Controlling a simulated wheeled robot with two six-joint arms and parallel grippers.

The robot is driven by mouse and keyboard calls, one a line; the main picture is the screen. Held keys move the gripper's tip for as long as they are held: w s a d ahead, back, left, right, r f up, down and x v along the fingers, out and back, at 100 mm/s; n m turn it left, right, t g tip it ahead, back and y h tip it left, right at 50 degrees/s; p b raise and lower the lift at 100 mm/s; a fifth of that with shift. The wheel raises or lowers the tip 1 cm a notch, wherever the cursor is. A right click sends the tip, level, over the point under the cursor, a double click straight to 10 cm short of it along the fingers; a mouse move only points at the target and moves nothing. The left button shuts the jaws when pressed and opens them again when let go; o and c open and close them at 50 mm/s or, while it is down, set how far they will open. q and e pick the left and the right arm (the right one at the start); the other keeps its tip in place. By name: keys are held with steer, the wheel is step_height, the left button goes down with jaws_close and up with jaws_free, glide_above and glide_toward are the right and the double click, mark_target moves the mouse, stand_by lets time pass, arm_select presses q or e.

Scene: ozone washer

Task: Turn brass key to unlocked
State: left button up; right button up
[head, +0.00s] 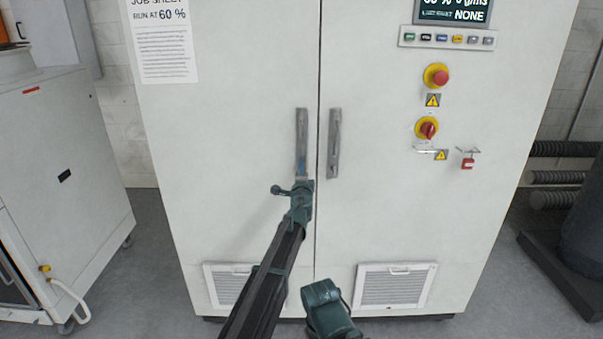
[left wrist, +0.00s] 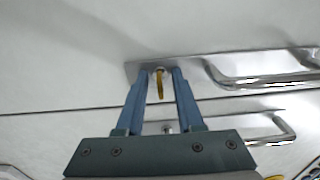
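The brass key (left wrist: 160,86) sits in a lock on the metal handle plate (left wrist: 200,73) of the left cabinet door. My left gripper (left wrist: 160,74) is open, with one blue finger on each side of the key. Gaps show between the key and both fingers. In the head view the left gripper (head: 302,168) is at the lower end of the left door handle (head: 301,130) and hides the key. My right gripper does not show; only a dark green part of what looks like my right arm is at the bottom.
The right door handle (head: 334,140) is close beside, across the door seam. A red rotary switch (head: 427,129), a red emergency button (head: 440,77) and a red padlock (head: 467,163) are on the right door. A white machine (head: 65,170) stands at left.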

arm_select(q)
steer(key=s, duration=1.3)
steer(key=shift+s, duration=0.4)
steer(key=shift+a, duration=0.1)
steer(key=s+a+f+n+g+y, duration=0.35)
steer(key=s+a+f+n, duration=0.3)
steer(key=a, duration=0.35)
steer(key=s+a+f+n+g+y, duration=0.3)
steer(key=s+a+f+n+g, duration=0.3)
steer(key=a, duration=0.4)
steer(key=s+d+f+n+g+h, duration=0.1)
steer(key=s+f+n+g+h, duration=0.3)
steer(key=s, duration=0.6)
steer(key=s+d+f+n+g+h, duration=0.25)
steer(key=s+f, duration=0.25)
steer(key=s, duration=0.5)
steer(key=s+d+r+m+g+p, duration=0.1)
steer(key=s+d+r+m+p, duration=0.1)
steer(key=d, duration=0.3)
steer(key=s+d+r+m+g+y+p, duration=0.1)
steer(key=s+d+r+m+p, duration=0.1)
steer(key=s+d+r+p, duration=0.2)
steer(key=shift+s+d+r+m+p, duration=0.15)
steer(key=shift+d+r+m+p, duration=0.15)
steer(key=shift+d+r+p, duration=0.4)
